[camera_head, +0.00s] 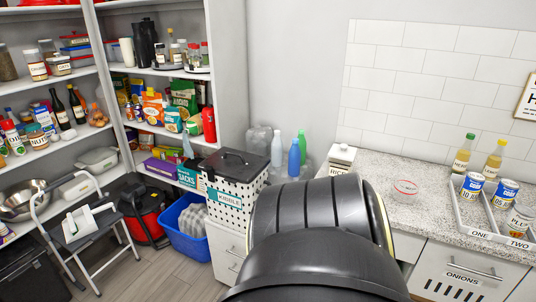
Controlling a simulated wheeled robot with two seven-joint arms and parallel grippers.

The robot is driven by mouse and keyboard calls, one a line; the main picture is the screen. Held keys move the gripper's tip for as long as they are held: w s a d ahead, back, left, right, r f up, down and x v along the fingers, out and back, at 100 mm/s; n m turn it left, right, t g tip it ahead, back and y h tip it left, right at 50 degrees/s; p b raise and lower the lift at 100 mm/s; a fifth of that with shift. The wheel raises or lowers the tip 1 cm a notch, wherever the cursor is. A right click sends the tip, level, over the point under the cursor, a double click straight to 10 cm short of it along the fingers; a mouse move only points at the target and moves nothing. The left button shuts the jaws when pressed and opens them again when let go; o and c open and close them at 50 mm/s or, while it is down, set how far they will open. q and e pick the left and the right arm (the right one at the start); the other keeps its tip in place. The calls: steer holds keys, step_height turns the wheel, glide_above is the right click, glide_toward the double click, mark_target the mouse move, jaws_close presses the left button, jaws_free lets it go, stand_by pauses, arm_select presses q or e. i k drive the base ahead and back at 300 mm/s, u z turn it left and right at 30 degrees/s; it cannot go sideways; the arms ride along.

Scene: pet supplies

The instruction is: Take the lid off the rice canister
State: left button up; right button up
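A small white canister (341,160) stands on the speckled counter (384,167) against the back wall. A light lid (343,149) with a small knob sits on its top. Neither of my grippers shows in the head view.
A white dotted kibble bin (233,187) with a black lid stands left of the canister, with bottles (294,157) between. A flat red ring (405,187) lies on the counter. A divided tray (466,222) with blue cans stands at the right. Open counter lies around the ring.

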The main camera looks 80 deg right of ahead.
mark_target(341, 151)
steer(key=i, duration=0.6)
steer(key=z, duration=3.55)
